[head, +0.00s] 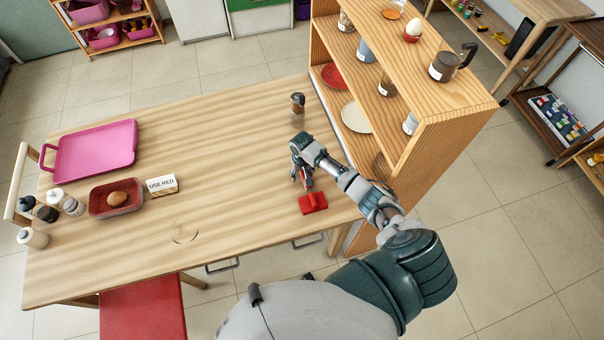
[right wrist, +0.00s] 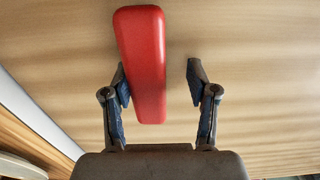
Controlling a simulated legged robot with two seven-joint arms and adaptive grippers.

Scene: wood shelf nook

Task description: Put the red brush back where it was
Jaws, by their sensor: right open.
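The red brush (head: 313,203) lies on the wooden table near its right front edge. My right gripper (head: 303,184) is just behind the brush, low over the table. In the right wrist view, the long red handle (right wrist: 142,65) reaches between the open fingers of my right gripper (right wrist: 158,85). The handle is close to the left finger, with a clear gap to the right finger; I cannot tell whether the left one touches it. The brush head is not clear in the wrist view. My left gripper is not in view.
A wooden shelf unit (head: 455,135) with plates, jars and cups stands along the table's right side. A pepper mill (head: 297,104) stands behind my gripper. A pink tray (head: 97,151), a red dish (head: 112,203) and a "USE RED" sign (head: 161,185) are left. The table's middle is clear.

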